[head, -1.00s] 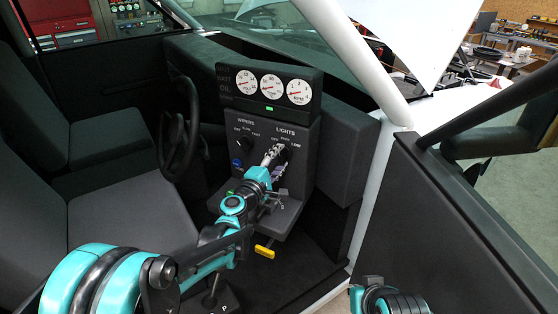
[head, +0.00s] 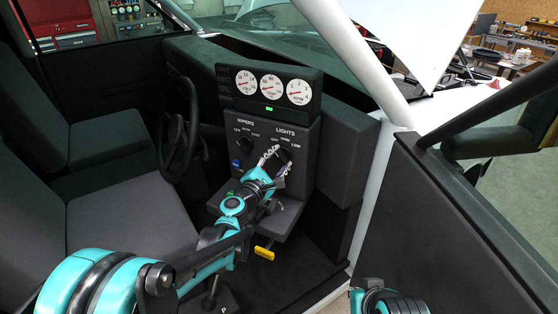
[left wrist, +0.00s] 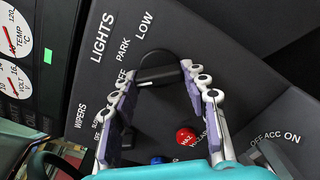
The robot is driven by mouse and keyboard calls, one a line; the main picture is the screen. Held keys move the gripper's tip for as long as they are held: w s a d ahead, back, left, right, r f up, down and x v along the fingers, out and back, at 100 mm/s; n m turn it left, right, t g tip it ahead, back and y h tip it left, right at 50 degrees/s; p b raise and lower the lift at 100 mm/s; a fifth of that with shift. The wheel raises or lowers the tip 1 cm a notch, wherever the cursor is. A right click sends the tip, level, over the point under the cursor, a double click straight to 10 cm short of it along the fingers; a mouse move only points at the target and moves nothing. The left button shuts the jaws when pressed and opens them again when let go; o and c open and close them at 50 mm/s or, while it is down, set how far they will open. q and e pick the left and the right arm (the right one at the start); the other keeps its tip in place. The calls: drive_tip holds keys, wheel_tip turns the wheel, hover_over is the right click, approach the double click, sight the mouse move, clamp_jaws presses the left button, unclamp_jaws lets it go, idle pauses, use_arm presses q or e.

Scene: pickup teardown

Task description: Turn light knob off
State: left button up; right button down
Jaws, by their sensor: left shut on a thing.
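The black light knob (head: 284,155) sits under the LIGHTS label on the dark dash panel (head: 303,168), beside the OFF, PARK and LOW marks. My left gripper (head: 276,161) reaches it from below and in front, with one fingertip on each side. In the left wrist view the knob (left wrist: 160,74) lies between the fingertips, and the gripper is shut on it. The fingers hide part of the OFF mark, and I cannot tell which mark the knob points to. My right gripper is not visible; only part of that arm shows at the lower edge.
The wipers knob (head: 240,143) is left of the light knob. A red button (left wrist: 186,136) and an OFF-ACC-ON switch lie below. Gauges (head: 271,87) stand above. The steering wheel (head: 178,125) is left; a yellow handle (head: 264,254) hangs below the panel.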

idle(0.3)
use_arm(q)
drive_tip(key=o, duration=1.2)
drive_tip(key=shift+c, duration=0.2)
drive_tip(key=v, duration=1.2)
